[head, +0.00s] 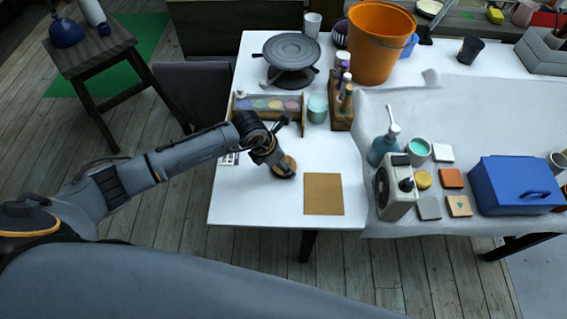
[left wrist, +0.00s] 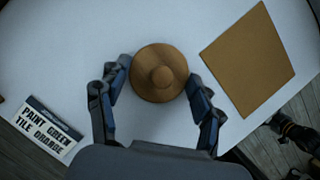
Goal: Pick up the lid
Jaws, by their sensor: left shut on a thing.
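The lid (left wrist: 158,73) is a round brown wooden disc with a knob in its middle. In the left wrist view it sits between the two fingers of my left gripper (left wrist: 159,76), which is shut on its sides. In the head view the lid (head: 287,166) shows partly under my left gripper (head: 281,169), at the left part of the white table. I cannot tell whether it touches the tabletop.
A flat brown board (head: 323,194) lies right of the lid. A printed card (left wrist: 48,128) lies to its left. The table's front edge is near.

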